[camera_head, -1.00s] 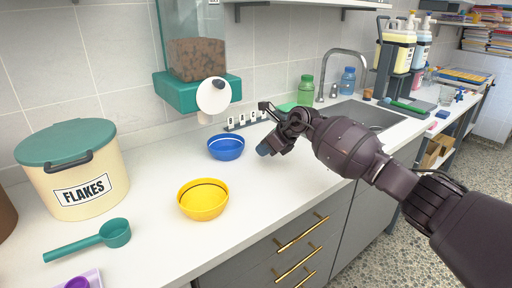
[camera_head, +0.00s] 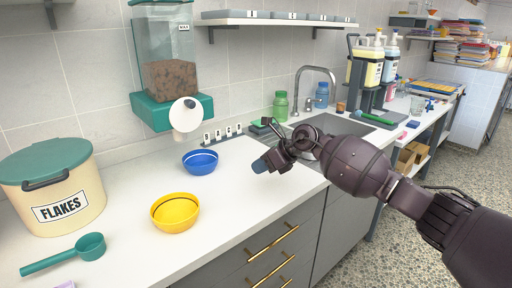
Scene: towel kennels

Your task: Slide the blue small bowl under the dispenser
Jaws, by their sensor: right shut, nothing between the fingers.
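The blue small bowl (camera_head: 200,162) sits upright on the white counter, below and slightly right of the dispenser's round white spout. The dispenser (camera_head: 166,108) is wall-mounted, with a teal base, a clear hopper and brown pellets inside. My right gripper (camera_head: 262,147) is right of the blue bowl, over the counter and apart from the bowl. It is shut and empty, though its fingers are partly hard to make out. My left gripper is out of view.
A yellow bowl (camera_head: 175,212) stands in front of the blue one. A FLAKES tub (camera_head: 56,188) and a teal scoop (camera_head: 64,254) are at left. A sink (camera_head: 335,125), green bottle (camera_head: 281,106) and blue bottle (camera_head: 322,95) are behind my right gripper. A shelf (camera_head: 280,21) hangs above.

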